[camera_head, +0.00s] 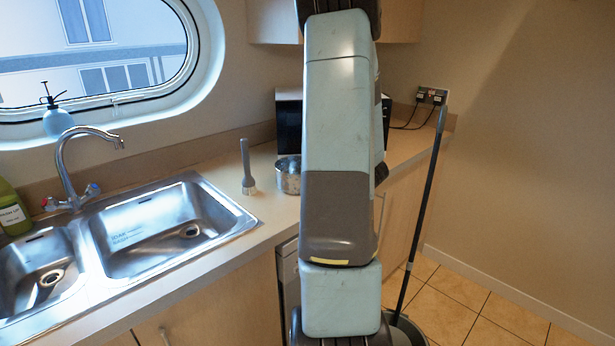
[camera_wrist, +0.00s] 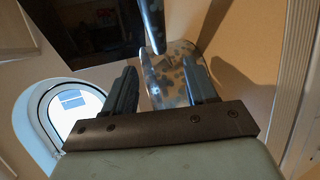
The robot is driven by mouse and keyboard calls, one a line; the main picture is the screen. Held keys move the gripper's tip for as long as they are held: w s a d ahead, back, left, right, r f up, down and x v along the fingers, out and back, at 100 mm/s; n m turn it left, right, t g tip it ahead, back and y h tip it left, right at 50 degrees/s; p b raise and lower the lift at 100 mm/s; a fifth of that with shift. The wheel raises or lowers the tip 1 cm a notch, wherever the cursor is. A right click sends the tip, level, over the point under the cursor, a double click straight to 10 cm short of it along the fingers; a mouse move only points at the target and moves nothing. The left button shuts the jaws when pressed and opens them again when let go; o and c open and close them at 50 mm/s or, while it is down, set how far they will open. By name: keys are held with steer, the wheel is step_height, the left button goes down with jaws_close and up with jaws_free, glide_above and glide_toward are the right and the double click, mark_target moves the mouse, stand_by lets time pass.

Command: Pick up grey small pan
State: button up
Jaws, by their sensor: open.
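The grey small pan (camera_head: 287,176) is a round, shiny metal vessel on the counter beside the sink. In the head view my arm hides its right part. In the wrist view a spotted, shiny metal body that looks like the pan (camera_wrist: 168,76) shows between and beyond my fingers. A dark bar, perhaps its handle (camera_wrist: 152,25), rises from it. My gripper (camera_wrist: 160,68) is open, with a finger on either side of the pan's near part. I cannot tell whether the fingers touch it. My gripper is hidden behind my arm in the head view.
A brush-like tool (camera_head: 247,170) stands upright just left of the pan. A black box-shaped appliance (camera_head: 289,120) is behind it. The double sink (camera_head: 225,208) lies to the left, with a tap (camera_head: 66,165). A long pole (camera_head: 422,210) leans at the right wall.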

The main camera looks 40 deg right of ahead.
steer(key=shift+x, duration=1.5)
steer(key=shift+c, duration=0.5)
steer(key=shift+a, duration=0.1)
steer(key=c, duration=0.9)
steer(key=shift+s, duration=0.1)
jaws_close()
steer(key=shift+f, duration=0.15)
